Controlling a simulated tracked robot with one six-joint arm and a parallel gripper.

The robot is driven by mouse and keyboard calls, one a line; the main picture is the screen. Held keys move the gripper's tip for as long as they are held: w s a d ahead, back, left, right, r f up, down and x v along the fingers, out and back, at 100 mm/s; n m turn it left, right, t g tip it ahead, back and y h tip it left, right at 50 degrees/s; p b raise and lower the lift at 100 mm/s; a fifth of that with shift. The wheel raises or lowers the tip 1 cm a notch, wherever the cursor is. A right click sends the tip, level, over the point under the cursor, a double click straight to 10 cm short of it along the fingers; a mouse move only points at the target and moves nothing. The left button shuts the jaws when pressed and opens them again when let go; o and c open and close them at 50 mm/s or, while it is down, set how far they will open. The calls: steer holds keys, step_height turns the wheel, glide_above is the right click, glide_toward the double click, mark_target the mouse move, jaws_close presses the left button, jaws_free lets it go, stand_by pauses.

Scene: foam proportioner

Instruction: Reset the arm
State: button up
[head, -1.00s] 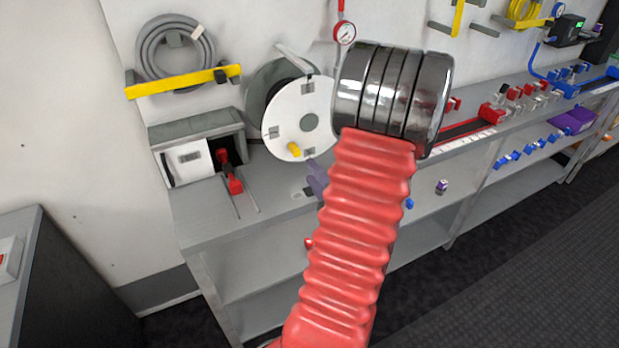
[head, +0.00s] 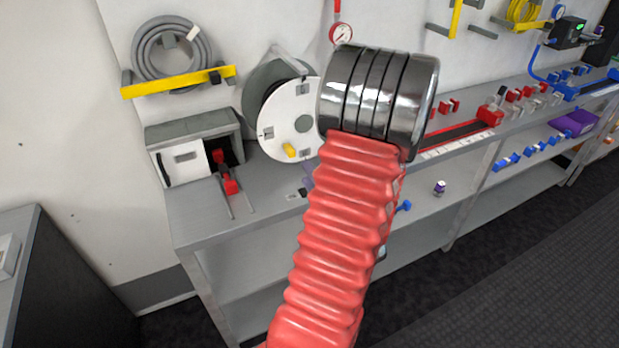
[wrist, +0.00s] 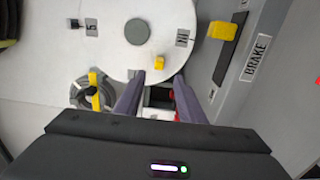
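My gripper (wrist: 159,80) shows in the wrist view as two purple fingers standing apart, with nothing held between them. Beyond the fingers is a small dark and red area that I cannot make out. In the head view my red ribbed arm sleeve and metal collar hide most of the gripper; only a bit of purple shows at their left. A white disc on a reel (head: 287,115) stands behind the arm at the back of the bench. The disc (wrist: 100,38) fills the upper left of the wrist view, with a small yellow knob (wrist: 159,62) at its edge.
A grey panel labelled BRAKE (wrist: 257,58) carries a yellow block (wrist: 222,30). A grey box (head: 195,130) with a red-handled part (head: 230,186) stands left on the bench (head: 220,225). A hose coil (head: 150,55) hangs above. Red and blue fittings line the right side.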

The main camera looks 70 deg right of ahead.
stand_by(0.4)
steer(key=w+a+r+n+t+y, duration=0.1)
steer(key=w+a+r+n+y, duration=0.2)
steer(key=w+a+n+y, duration=0.75)
steer(key=w+a+r+n+t+y, duration=0.1)
steer(key=w+a+r+n+y, duration=0.3)
steer(key=w+a+n, duration=0.75)
steer(key=s+a+f+n+g+y, duration=0.1)
steer(key=s+a+n+g+y, duration=0.3)
steer(key=a+n, duration=0.6)
steer(key=s+a+f+n+g+y, duration=0.15)
steer(key=a+n+g, duration=0.45)
steer(key=a, duration=0.6)
steer(key=s+a+r+n+h, duration=0.1)
steer(key=s+r+n+h, duration=0.2)
steer(key=n, duration=0.9)
steer(key=s+a+r+n+h, duration=0.2)
steer(key=n+h, duration=0.3)
steer(key=n, duration=0.7)
steer(key=shift+v, duration=1)
